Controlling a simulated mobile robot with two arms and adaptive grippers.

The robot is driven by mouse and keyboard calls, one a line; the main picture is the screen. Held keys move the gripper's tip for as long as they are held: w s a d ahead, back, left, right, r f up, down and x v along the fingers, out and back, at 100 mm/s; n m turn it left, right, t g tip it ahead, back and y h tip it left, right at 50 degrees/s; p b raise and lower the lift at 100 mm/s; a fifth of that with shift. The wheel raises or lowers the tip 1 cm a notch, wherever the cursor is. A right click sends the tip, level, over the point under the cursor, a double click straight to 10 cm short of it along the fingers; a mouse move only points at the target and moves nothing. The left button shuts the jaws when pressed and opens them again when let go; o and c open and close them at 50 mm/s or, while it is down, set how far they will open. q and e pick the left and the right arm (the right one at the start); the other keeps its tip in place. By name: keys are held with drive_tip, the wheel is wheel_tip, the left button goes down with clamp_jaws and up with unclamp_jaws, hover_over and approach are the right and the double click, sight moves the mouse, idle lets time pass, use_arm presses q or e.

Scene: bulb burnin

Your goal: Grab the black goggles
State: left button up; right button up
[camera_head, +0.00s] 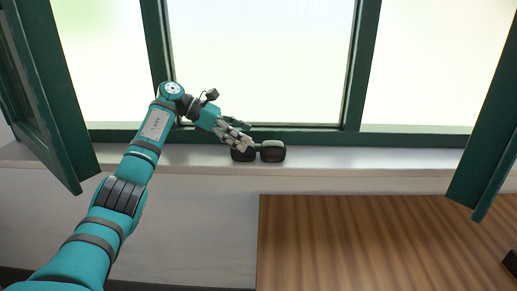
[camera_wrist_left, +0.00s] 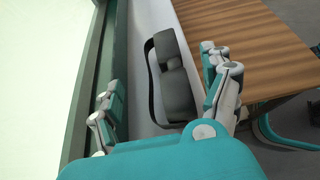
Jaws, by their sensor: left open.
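The black goggles (camera_head: 271,151) lie on the window sill, with two dark lenses facing the room. My left gripper (camera_head: 240,137) reaches in from the left and hides part of the left lens. In the left wrist view the goggles (camera_wrist_left: 172,72) and their dark strap lie between the two fingers of the open left gripper (camera_wrist_left: 165,90). The fingers stand apart on either side, and I see no grip on the goggles. My right gripper does not show.
The pale window sill (camera_head: 370,163) is clear to the right of the goggles. Dark green window frames (camera_head: 250,137) rise behind it. Open green shutters stand at left (camera_head: 52,110) and right (camera_head: 490,140). A wooden table (camera_head: 380,245) is below, in front of the sill.

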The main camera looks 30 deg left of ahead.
sight(255, 140)
use_arm(q)
drive_tip(key=p+x, duration=0.1)
drive_tip(key=x, duration=0.4)
drive_tip(key=shift+s+d+f, duration=0.1)
drive_tip(key=shift+f, duration=0.05)
drive_tip(key=c, duration=1.3)
drive_tip(key=shift+o, duration=0.2)
